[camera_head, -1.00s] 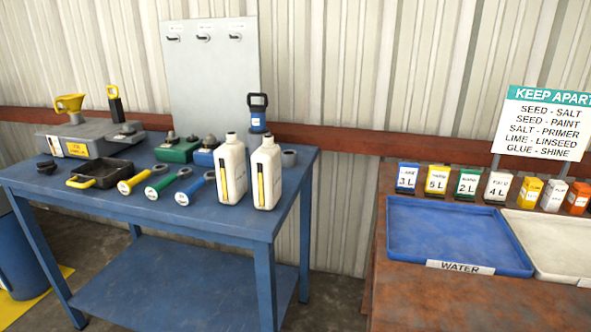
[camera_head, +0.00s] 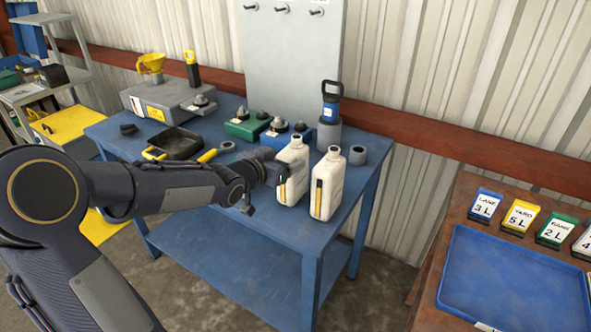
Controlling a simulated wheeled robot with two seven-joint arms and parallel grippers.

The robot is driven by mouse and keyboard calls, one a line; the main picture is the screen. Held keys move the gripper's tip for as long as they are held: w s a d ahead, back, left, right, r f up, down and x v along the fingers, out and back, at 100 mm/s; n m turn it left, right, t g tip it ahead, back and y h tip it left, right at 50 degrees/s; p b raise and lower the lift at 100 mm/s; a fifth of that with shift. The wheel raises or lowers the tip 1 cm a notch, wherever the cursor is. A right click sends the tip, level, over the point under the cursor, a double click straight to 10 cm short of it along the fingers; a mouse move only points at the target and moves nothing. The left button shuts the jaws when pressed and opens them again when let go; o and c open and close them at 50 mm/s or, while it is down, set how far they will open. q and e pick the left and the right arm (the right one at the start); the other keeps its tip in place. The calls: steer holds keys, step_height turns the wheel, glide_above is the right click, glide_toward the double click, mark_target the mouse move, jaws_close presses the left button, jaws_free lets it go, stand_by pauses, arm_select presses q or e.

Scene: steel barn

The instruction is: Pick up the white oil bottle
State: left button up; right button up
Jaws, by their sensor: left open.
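Two white bottles with dark open necks stand upright side by side on the blue table (camera_head: 330,232). They are the left white bottle (camera_head: 294,180) and the right white bottle (camera_head: 330,190). Each has a yellow and black strip down its front. I cannot tell which one holds oil. My left arm reaches in from the left over the table's front edge. My left gripper (camera_head: 272,178) is open, just left of the left white bottle. The fingers are small and partly merged with the bottle's edge, so I cannot tell whether they touch. My right gripper is not in view.
Green and blue boxes (camera_head: 246,126), a black pan (camera_head: 176,142) and a grey case (camera_head: 180,97) fill the back left. A blue tray (camera_head: 515,280) lies on the right bench.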

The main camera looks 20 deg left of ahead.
arm_select(q)
steer(key=x, duration=0.5)
steer(key=shift+d+f, duration=0.1)
steer(key=shift+f, duration=0.05)
steer(key=shift+c, duration=0.2)
jaws_close()
stand_by(0.3)
